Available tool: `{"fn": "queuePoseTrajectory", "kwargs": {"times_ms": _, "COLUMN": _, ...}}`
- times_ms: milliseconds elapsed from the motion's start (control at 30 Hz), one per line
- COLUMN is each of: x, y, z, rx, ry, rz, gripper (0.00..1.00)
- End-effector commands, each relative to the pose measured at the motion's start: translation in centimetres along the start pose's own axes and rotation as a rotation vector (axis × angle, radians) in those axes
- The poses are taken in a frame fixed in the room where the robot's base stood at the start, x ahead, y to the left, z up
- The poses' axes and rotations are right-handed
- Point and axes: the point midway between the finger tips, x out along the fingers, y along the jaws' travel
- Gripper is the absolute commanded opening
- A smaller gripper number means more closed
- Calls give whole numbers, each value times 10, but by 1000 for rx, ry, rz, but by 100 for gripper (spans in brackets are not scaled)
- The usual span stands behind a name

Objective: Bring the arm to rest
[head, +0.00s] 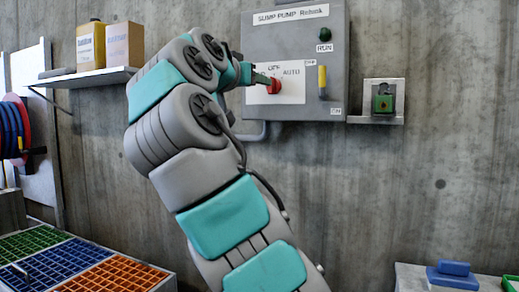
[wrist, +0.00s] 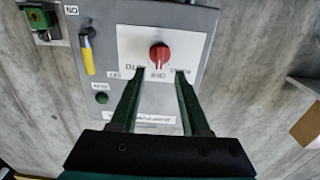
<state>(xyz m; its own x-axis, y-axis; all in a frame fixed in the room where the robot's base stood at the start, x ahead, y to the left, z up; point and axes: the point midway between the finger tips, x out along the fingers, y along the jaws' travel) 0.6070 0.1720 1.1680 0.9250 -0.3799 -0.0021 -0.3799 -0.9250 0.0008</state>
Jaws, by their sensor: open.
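My gripper (head: 262,79) is in front of the grey sump pump control box (head: 290,50), close to its red knob (head: 273,86). In the wrist view, which shows the box upside down, my gripper (wrist: 160,71) is open and empty. Its two green fingers point at the box, with the red knob (wrist: 159,56) just beyond and between their tips. I cannot tell whether a finger touches the knob or the panel. The knob sits on a white plate with OFF and AUTO labels. My arm is raised and reaches up and to the left across the head view.
A yellow-handled lever (head: 322,80) and a green RUN button (head: 325,34) are on the box. A green switch (head: 383,103) is right of it. Coloured crates (head: 70,266) are lower left, blue items (head: 453,274) lower right.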

Motion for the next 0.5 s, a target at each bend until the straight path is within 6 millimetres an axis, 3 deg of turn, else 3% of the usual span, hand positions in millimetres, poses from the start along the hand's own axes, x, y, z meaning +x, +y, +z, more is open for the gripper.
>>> {"fn": "queuePoseTrajectory", "kwargs": {"times_ms": 233, "x": 17, "y": 14, "z": 13, "rx": -90, "ry": -60, "rz": 56, "gripper": 46}}
{"fn": "queuePoseTrajectory", "kwargs": {"times_ms": 500, "x": 53, "y": 71, "z": 61, "rx": -255, "ry": -256, "rz": 162, "gripper": 46}}
